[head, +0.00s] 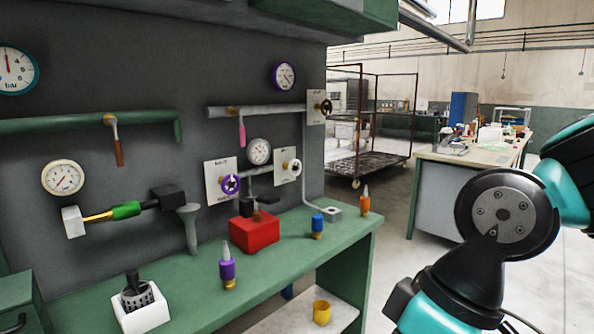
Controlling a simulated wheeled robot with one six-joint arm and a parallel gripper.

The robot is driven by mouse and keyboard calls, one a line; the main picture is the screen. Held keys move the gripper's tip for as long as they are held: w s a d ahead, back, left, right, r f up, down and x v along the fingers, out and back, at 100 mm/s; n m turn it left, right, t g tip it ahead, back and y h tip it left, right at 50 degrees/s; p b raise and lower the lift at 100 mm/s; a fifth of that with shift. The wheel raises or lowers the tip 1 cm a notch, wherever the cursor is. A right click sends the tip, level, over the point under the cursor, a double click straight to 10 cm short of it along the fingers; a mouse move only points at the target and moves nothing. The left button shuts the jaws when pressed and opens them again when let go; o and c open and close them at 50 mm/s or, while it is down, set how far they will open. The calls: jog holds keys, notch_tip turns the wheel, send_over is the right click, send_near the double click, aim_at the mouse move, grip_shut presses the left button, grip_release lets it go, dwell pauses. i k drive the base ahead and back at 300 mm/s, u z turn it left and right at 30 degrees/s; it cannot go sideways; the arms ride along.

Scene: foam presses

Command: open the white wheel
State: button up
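The white wheel (294,166) is a small round handwheel on a white plate (281,178) on the dark grey wall panel, above the green bench. It stands to the right of a small gauge (258,151) and a purple wheel (230,184). How far it is turned cannot be made out. Parts of my teal and black arm fill the right side of the head view, well to the right of the wheel. My gripper does not show.
A black wheel (326,106) sits above right of the white wheel. On the green bench (200,306) stand a red box (254,232), blue (317,226), orange (364,200) and purple (227,267) bottles. A vertical pipe runs right of the wheel.

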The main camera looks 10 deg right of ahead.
aim_at(295, 168)
jog(key=u, duration=0.05)
jog(key=i, duration=1.3)
jog(key=z, duration=0.1)
